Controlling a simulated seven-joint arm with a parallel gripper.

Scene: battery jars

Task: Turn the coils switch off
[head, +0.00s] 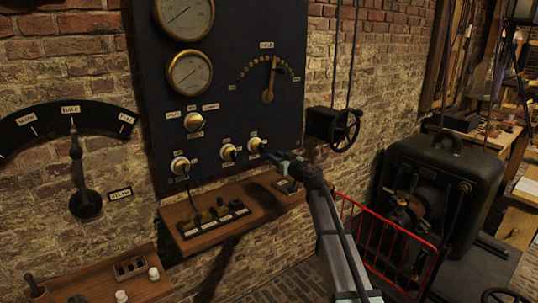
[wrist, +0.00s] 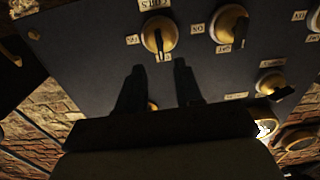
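The coils switch (head: 256,145) is a brass knob on the dark panel, the rightmost of the lower knobs in the head view. In the wrist view the coils switch (wrist: 151,39) shows upside down under its COILS label, with a black lever pointing toward the picture's lower edge. Small labels sit beside and below it, too blurred to read surely. My gripper (head: 273,156) is just right of and below the switch. In the wrist view my gripper (wrist: 158,68) has two dark fingers apart with nothing between them, their tips just short of the switch and its lever.
A similar knob (head: 228,152) is close to the left, with others (head: 180,165) and (head: 193,121) beyond. A wooden shelf with black keys (head: 210,222) juts out below. A dial lever (head: 268,95) is above. A black pulley box (head: 335,127) hangs to the right.

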